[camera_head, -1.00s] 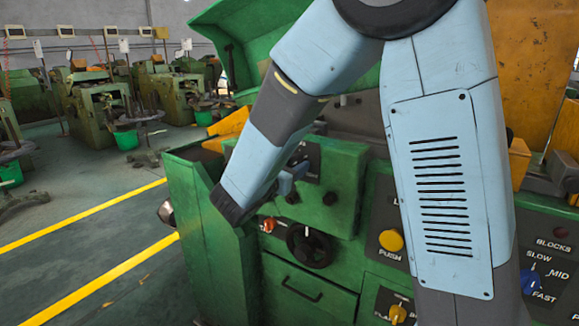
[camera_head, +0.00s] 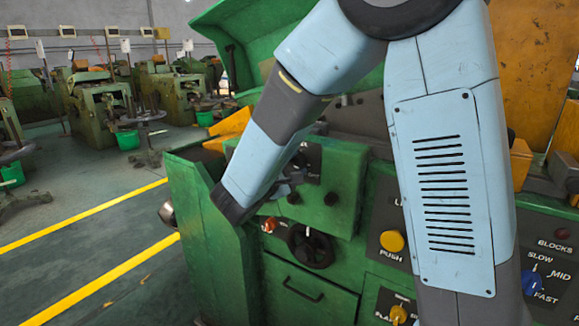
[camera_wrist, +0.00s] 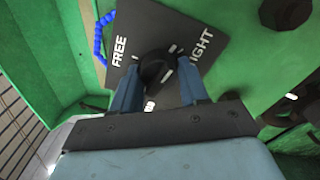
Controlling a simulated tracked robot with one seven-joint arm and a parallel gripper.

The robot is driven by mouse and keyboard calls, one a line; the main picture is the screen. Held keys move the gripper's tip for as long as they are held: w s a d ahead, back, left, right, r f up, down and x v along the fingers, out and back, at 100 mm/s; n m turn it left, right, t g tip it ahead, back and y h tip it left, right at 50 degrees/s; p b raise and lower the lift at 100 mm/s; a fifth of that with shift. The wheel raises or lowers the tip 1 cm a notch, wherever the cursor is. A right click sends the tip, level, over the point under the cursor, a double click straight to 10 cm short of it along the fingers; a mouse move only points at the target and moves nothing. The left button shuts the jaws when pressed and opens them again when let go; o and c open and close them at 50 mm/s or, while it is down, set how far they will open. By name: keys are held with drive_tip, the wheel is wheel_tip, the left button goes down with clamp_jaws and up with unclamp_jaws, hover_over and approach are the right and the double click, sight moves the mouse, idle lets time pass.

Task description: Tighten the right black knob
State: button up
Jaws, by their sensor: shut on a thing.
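In the wrist view a round black knob (camera_wrist: 156,68) sits on a dark plate (camera_wrist: 148,28) lettered "FREE" at left and what reads as "TIGHT" at right, its first letter hidden. My gripper (camera_wrist: 158,80) has its two blue fingers on either side of the knob and is shut on it. In the head view my gripper (camera_head: 285,187) is at the green panel, beside the dark plate (camera_head: 313,165). My forearm and wrist hide part of the plate there, and I cannot make out the knob in that view.
Dark round knobs (camera_wrist: 286,12) stick out from the green panel to the right. Below the plate are a black handwheel (camera_head: 310,246) and a drawer handle (camera_head: 302,289). A yellow push button (camera_head: 392,241) is to the right. Open floor lies left.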

drive_tip(key=shift+m, duration=1.4)
drive_tip(key=o, duration=1)
drive_tip(key=shift+o, duration=0.2)
drive_tip(key=v, duration=1.3)
drive_tip(key=shift+s+a, duration=0.2)
drive_tip(key=shift+a, duration=0.05)
drive_tip(key=shift+f, duration=0.1)
